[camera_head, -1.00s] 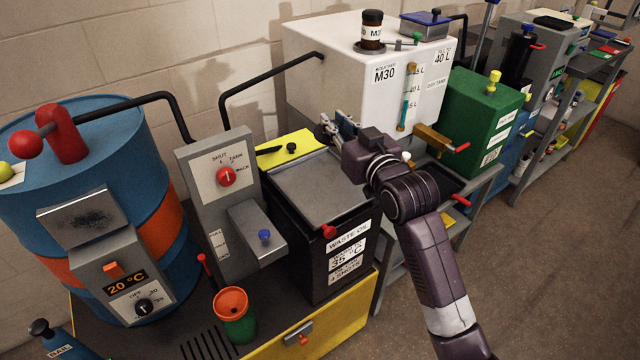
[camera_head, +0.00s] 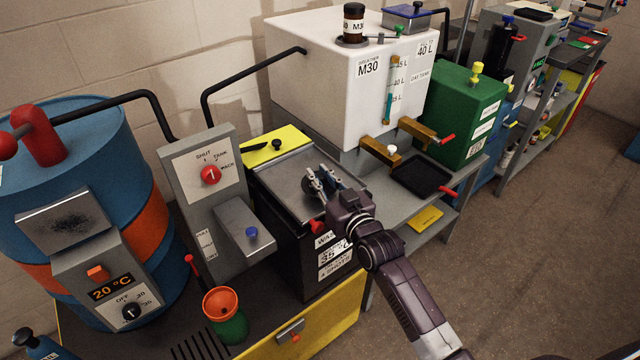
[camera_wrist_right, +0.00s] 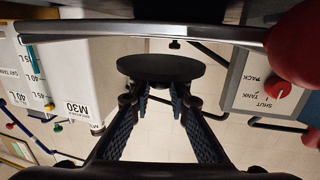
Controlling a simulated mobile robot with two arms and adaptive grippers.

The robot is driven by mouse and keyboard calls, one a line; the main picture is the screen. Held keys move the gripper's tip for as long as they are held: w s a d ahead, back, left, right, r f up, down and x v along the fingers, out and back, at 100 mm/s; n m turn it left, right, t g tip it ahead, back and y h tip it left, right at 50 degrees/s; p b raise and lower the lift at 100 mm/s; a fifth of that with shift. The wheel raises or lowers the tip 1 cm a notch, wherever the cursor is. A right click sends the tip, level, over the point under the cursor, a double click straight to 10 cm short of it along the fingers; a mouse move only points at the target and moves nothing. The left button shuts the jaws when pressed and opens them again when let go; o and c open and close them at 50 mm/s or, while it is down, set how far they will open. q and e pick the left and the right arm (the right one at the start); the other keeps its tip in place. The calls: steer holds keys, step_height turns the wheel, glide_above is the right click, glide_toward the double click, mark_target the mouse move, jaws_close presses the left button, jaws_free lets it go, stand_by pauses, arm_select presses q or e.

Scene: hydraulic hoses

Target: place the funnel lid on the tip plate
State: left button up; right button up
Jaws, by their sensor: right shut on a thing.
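My right gripper (camera_head: 322,184) is over the grey top plate of the black waste oil box. It is shut on a round black disc (camera_wrist_right: 160,68), which I take to be the funnel lid. In the wrist view the disc sits flat across the fingertips; the gripper hides most of it in the head view. The grey plate (camera_head: 283,168), probably the tip plate, has a red knob (camera_head: 317,227) at its front corner. I cannot tell whether the disc touches it. An orange funnel (camera_head: 221,302) stands in a green container at the front. My left gripper is not in view.
A yellow sheet (camera_head: 290,136) with a black knob lies behind the box. The grey shut/tank panel (camera_head: 205,185) stands to the left, with a blue drum (camera_head: 90,140) beyond. The white M30 tank (camera_head: 340,95) and a black tray (camera_head: 422,175) are behind right.

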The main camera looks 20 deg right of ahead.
steer(key=shift+f, duration=1.25)
steer(key=o, duration=0.8)
steer(key=shift+f, duration=0.15)
steer(key=shift+s, duration=0.1)
steer(key=s, duration=0.4)
steer(key=s+d, duration=0.1)
steer(key=s, duration=0.2)
steer(key=s+r, duration=0.1)
steer(key=s, duration=0.3)
steer(key=shift+s+d, duration=0.35)
steer(key=shift+d, duration=0.05)
steer(key=shift+f, duration=0.1)
